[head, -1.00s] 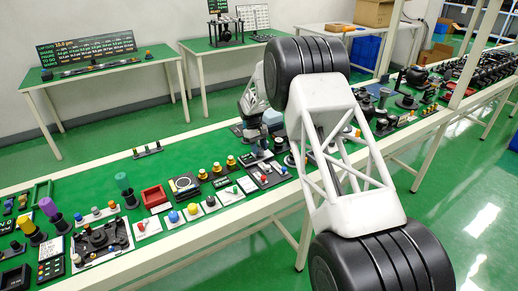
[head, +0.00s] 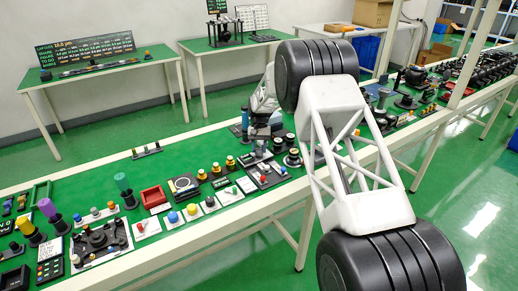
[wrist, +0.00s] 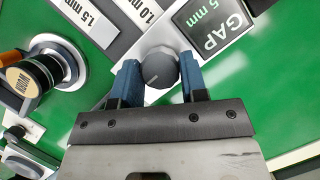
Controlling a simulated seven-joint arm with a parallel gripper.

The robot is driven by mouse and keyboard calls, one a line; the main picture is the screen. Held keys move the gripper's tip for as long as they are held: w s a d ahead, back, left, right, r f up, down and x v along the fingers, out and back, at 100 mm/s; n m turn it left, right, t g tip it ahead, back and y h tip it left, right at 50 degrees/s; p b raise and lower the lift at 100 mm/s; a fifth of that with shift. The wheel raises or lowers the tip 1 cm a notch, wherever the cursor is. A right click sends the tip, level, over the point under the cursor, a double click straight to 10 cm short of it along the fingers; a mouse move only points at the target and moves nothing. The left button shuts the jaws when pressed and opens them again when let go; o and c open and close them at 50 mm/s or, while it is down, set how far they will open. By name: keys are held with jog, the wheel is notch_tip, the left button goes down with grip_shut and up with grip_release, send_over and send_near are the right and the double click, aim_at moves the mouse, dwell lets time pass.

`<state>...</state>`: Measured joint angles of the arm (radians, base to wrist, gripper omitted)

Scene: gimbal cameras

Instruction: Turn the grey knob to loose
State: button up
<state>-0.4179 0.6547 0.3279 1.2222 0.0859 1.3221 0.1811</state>
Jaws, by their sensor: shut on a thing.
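The grey knob (wrist: 158,69) is in the wrist view, at the upper middle. It is a dark grey round cap on a lighter grey base, with a small pale mark near its lower edge. My gripper (wrist: 160,82) has two blue fingers, one on each side of the knob, and is shut on it. In the head view the fingertips and knob are too small and covered by my arm to make out. No "loose" label is readable.
In the wrist view, plates marked 1.5 mm (wrist: 92,22) and 1.0 mm (wrist: 138,10) and a GAP sign (wrist: 213,28) lie close beyond the knob. Bare green surface (wrist: 275,85) lies right.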

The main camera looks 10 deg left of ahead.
dwell(0.3)
jog(key=o, duration=0.9)
jog(key=shift+v, duration=3.9)
